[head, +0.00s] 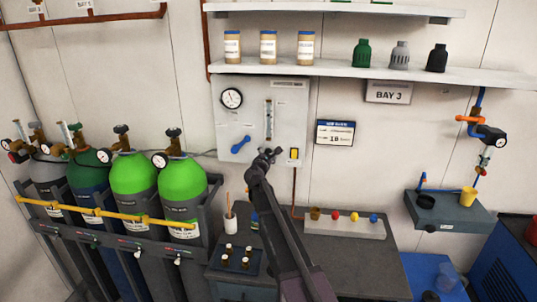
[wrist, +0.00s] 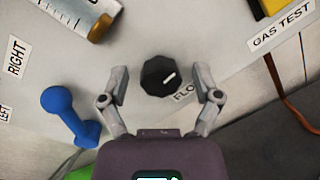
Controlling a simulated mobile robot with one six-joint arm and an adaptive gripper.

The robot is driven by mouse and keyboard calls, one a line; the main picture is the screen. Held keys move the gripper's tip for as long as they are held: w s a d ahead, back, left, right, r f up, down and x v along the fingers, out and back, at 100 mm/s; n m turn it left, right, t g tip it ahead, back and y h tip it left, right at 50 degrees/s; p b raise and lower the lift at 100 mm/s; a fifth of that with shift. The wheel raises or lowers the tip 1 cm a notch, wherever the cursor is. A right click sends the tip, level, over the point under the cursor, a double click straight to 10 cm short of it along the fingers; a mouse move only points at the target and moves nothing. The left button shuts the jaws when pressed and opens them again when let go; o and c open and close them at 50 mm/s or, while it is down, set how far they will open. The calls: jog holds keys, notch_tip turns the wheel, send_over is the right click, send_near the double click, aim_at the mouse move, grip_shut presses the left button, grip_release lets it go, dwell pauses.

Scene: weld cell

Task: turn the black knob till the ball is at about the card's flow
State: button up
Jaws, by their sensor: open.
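My gripper (wrist: 160,82) is open, with one finger on each side of the knob and a visible gap on both sides. In the head view my gripper (head: 267,157) is at the panel's lower part and covers the knob. The clear flow tube (head: 268,118) stands above it; its lower end (wrist: 80,10) shows in the wrist view. The ball cannot be made out. The card (head: 335,133) hangs right of the panel; its number looks like 18.
A blue lever (wrist: 68,108) lies left of the knob, near my left finger. A yellow switch (head: 294,154) sits to its right. A round gauge (head: 232,98) is at the panel's upper left. Green gas cylinders (head: 183,187) stand left; a dark bench (head: 350,255) is below.

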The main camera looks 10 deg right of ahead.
grip_shut()
jog(key=shift+m+p, duration=0.3)
jog(key=shift+m, duration=1.2)
grip_release()
